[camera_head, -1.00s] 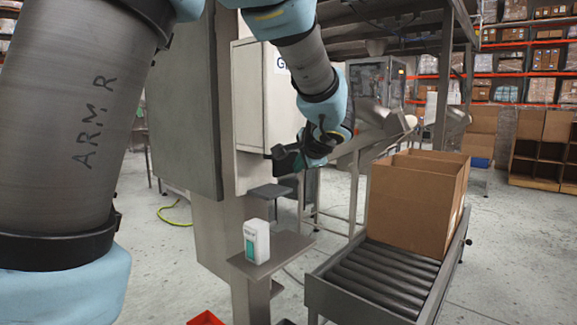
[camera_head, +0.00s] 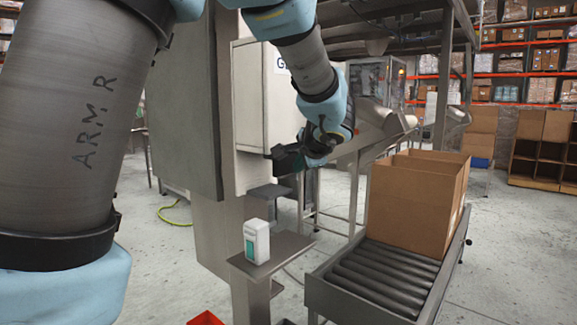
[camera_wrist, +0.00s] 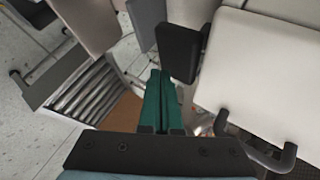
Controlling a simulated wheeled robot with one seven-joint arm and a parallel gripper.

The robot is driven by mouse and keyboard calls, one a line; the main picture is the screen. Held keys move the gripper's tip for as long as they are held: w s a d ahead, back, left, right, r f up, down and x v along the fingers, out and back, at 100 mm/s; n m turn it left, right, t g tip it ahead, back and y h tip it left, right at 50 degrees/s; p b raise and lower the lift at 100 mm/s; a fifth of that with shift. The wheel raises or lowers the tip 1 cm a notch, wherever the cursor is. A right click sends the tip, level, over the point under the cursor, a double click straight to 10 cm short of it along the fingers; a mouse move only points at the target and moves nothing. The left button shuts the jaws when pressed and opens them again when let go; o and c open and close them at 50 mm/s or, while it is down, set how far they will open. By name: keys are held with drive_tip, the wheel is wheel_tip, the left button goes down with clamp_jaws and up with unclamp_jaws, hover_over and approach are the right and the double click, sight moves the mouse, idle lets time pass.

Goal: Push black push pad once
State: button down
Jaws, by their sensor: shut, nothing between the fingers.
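The black push pad (camera_wrist: 179,52) shows in the wrist view as a dark rectangular block beside the pale cabinet (camera_wrist: 255,70). My gripper (camera_wrist: 158,74) has its green fingers closed together with nothing between them. In the wrist view the fingertips are just left of and below the pad; whether they touch it I cannot tell. In the head view my gripper (camera_head: 275,153) is close to the lower front of the pale cabinet (camera_head: 262,95), and I cannot make out the pad apart from the dark gripper.
A grey shelf (camera_head: 290,246) below the gripper carries a small white and green box (camera_head: 256,241). A roller conveyor (camera_head: 375,283) with a cardboard box (camera_head: 409,207) stands to the right. A curved handle (camera_wrist: 268,158) sticks out near the cabinet's lower edge in the wrist view.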

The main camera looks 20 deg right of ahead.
drive_tip(key=shift+w+a, duration=0.1)
drive_tip(key=shift+w, duration=0.05)
drive_tip(key=shift+w+a+b, duration=0.1)
drive_tip(key=shift+w+b, duration=0.15)
drive_tip(key=shift+b, duration=0.1)
drive_tip(key=shift+w+a, duration=0.45)
drive_tip(key=shift+w, duration=0.25)
idle(1.5)
drive_tip(key=shift+s+d+b, duration=0.1)
drive_tip(key=shift+b, duration=0.2)
drive_tip(key=shift+s+d+b, duration=0.15)
drive_tip(key=shift+s+d, duration=0.1)
drive_tip(key=shift+s, duration=0.25)
drive_tip(key=shift+s+d+b, duration=0.15)
drive_tip(key=shift+s+d, duration=0.1)
drive_tip(key=shift+s, duration=0.2)
drive_tip(key=shift+s+d+b, duration=0.2)
drive_tip(key=shift+s+d, duration=0.2)
drive_tip(key=shift+s, duration=0.35)
drive_tip(key=shift+s+d+b, duration=0.15)
drive_tip(key=shift+s+d, duration=0.3)
drive_tip(key=shift+s, duration=0.25)
drive_tip(key=shift+s+d+b, duration=0.2)
drive_tip(key=shift+s+d, duration=0.2)
drive_tip(key=shift+s, duration=0.35)
